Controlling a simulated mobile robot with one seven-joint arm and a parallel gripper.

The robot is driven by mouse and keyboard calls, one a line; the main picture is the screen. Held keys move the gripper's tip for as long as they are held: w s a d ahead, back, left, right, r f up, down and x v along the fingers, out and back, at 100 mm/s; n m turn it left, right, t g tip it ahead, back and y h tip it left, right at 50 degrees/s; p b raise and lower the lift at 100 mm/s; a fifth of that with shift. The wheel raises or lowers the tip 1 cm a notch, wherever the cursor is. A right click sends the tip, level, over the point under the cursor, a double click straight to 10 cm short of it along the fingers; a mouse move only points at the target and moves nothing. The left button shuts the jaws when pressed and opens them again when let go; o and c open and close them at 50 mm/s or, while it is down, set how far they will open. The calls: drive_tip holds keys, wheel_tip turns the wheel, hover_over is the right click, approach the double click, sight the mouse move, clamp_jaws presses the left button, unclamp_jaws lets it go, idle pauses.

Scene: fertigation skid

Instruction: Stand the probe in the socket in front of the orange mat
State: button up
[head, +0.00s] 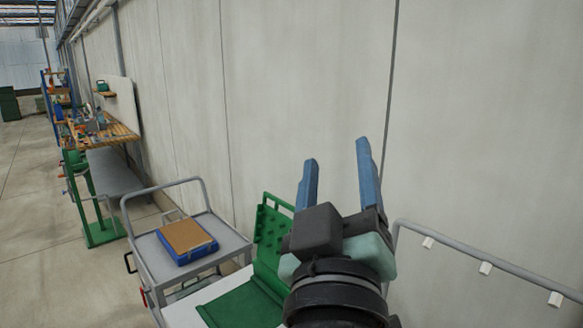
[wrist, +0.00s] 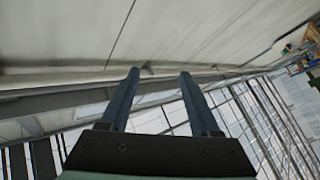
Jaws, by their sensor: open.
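My gripper (head: 337,172) is raised in front of the pale wall in the head view, with its two blue fingers apart and nothing between them. In the wrist view my gripper (wrist: 159,74) is also open and empty, pointing up toward the wall and roof. I see no probe, no socket and no orange mat in either view. My arm and gripper hide part of what lies at the lower middle of the head view.
A green rack or panel (head: 270,232) stands on a white surface beside my arm. A grey cart (head: 232,242) holds a blue box with a brown top (head: 187,238). A grey rail (head: 455,250) runs at right. A cluttered workbench (head: 118,131) stands farther back; the floor at left is open.

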drive_tip(key=s+a+r+m+t+y, duration=0.1)
drive_tip(key=s+a+r+m+t, duration=0.1)
drive_tip(key=s+r, duration=0.3)
drive_tip(key=s+a+r+m+t+y, duration=0.2)
drive_tip(key=s+a+r+t, duration=0.1)
drive_tip(key=r, duration=0.5)
drive_tip(key=shift+s+r+m+t, duration=0.3)
drive_tip(key=shift+s+r, duration=0.1)
drive_tip(key=shift+s, duration=0.45)
